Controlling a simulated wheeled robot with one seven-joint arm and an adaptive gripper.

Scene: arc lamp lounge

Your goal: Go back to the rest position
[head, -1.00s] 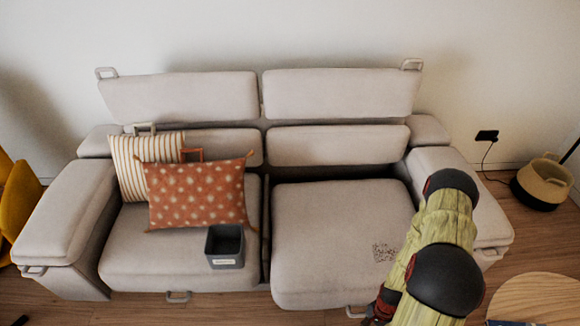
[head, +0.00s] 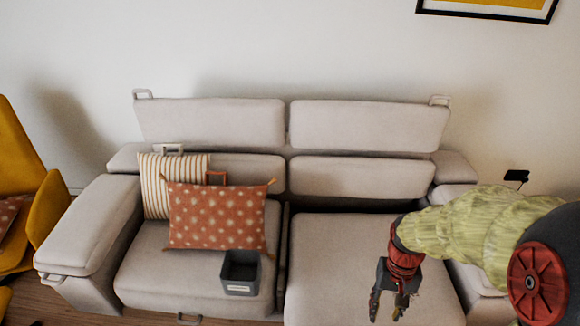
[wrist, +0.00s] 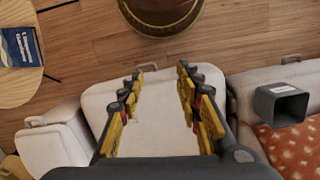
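My gripper (head: 388,305) hangs over the right seat of the grey sofa (head: 335,250) in the head view, fingers pointing down. In the wrist view my gripper (wrist: 160,75) shows its two yellow and black fingers spread wide apart with nothing between them. The right sofa seat (wrist: 155,115) lies beyond the fingers there. My arm reaches in from the right side of the head view.
A dark open box (head: 240,273) stands on the left seat before a red dotted cushion (head: 218,215) and a striped cushion (head: 158,200). A yellow chair (head: 25,200) is at left. The wrist view shows a round wooden table (wrist: 18,75) and a basket (wrist: 160,15).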

